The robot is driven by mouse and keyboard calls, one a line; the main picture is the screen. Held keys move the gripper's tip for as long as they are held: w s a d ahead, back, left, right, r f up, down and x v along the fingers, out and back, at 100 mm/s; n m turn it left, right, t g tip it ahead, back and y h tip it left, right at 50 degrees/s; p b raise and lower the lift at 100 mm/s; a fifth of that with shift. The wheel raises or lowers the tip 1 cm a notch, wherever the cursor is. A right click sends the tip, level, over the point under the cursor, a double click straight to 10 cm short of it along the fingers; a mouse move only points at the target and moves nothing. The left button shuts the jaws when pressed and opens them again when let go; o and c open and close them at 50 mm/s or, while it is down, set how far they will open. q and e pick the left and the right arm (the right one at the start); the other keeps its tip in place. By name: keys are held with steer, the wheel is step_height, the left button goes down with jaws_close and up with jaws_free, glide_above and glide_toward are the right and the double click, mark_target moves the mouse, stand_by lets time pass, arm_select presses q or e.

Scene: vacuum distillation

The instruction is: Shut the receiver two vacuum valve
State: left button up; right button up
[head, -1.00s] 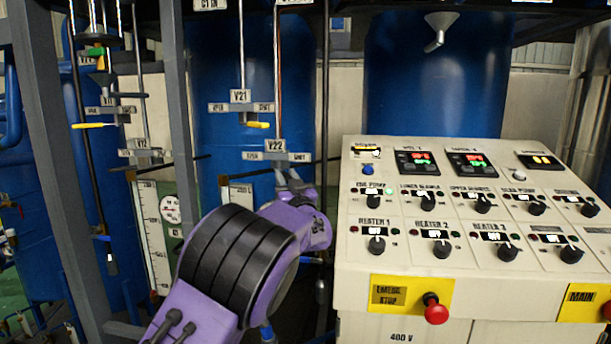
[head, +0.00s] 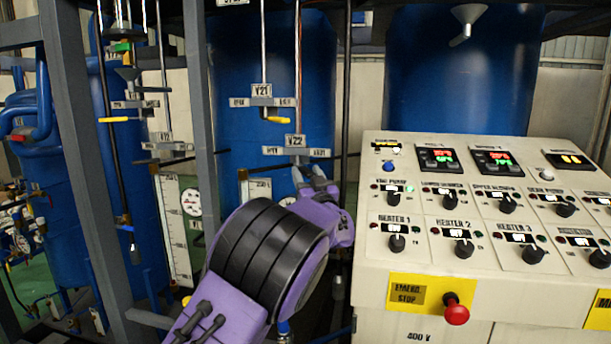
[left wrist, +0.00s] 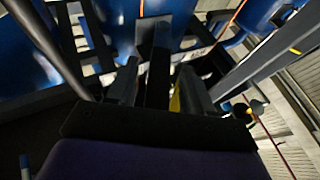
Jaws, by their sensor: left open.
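The V22 valve label (head: 296,141) sits on a grey plate with a word tag at each side, on a thin vertical pipe in front of a blue tank. My left gripper (head: 312,172) is open just below this plate, fingers pointing up. No V22 handle shows clearly in the head view; the gripper may hide it. In the left wrist view, a small yellow piece (left wrist: 175,100) shows beside the dark fingers (left wrist: 158,80); I cannot tell whether it is the handle or whether it is touched. Above, the V21 label (head: 261,90) has a yellow handle (head: 278,119) pointing right. My right gripper is not in view.
A control panel (head: 470,275) with knobs, displays and a red emergency stop button (head: 456,312) stands close to the right of my left arm. A grey frame post (head: 199,110) and another valve, V12 (head: 165,137), are to the left.

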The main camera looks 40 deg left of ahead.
arm_select(q)
steer(key=b+v, duration=0.3)
steer(key=v, duration=0.6)
steer(key=shift+s+d, duration=0.25)
steer(key=shift+d, duration=0.05)
steer(key=shift+f, duration=0.15)
